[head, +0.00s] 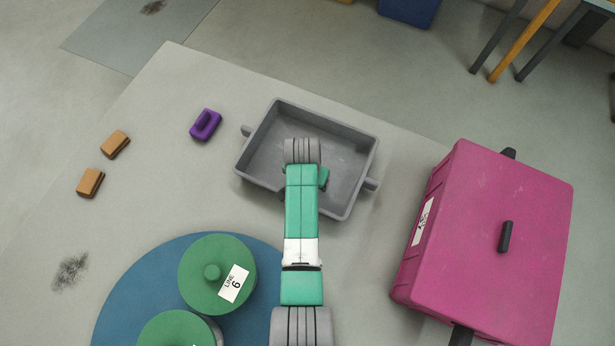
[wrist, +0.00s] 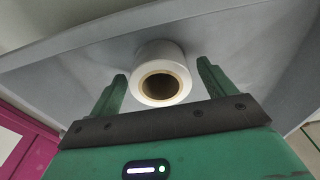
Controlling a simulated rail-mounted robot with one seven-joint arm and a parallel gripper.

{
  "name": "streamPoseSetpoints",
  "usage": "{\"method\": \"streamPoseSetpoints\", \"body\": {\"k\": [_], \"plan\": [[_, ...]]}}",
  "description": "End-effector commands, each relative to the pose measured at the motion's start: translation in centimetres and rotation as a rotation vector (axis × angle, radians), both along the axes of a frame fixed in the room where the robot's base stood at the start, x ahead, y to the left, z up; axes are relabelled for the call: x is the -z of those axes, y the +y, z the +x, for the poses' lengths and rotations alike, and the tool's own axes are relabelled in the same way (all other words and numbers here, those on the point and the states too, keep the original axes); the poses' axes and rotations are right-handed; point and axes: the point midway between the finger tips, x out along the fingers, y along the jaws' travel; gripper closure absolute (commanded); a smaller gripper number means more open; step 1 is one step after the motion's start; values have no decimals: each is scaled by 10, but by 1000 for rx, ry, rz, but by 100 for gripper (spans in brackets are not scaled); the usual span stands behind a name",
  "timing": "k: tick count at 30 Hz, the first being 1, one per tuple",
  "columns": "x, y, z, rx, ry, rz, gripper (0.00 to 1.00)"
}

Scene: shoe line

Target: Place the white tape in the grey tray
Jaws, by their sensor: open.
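The white tape (wrist: 172,53) is a roll with a brown core, seen end-on in the wrist view. It stands out against the grey tray (wrist: 75,62) behind it. My gripper (wrist: 162,70) is open, with one green finger on each side of the roll and a visible gap at each. I cannot tell whether the roll touches the tray floor. In the head view the grey tray (head: 258,142) lies on the table with a handle at each side. My arm reaches over it and hides the tape and most of my gripper.
A pink case (head: 500,240) stands right of the tray. A purple piece (head: 206,125) and two orange-brown blocks (head: 115,144) (head: 90,183) lie left. Green round containers (head: 215,260) sit on a blue disc (head: 130,290) at the front. The table (head: 180,80) is clear at back left.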

Motion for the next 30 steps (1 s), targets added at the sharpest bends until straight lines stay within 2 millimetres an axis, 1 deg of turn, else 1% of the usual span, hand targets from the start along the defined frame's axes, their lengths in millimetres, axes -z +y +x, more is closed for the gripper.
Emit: {"method": "streamPoseSetpoints", "body": {"k": [2, 9, 12, 15, 19, 29, 30], "plan": [[-14, 1, 0, 0, -2, 0, 18], [-77, 4, -7, -1, -4, 0, 18], [-97, 5, -10, -1, -2, 0, 18], [-111, 6, -12, -1, -1, -1, 18], [-120, 6, -13, 0, 0, 0, 18], [-121, 6, -13, 0, 0, 0, 18], [-123, 6, -11, -2, -10, 1, 18]]}}
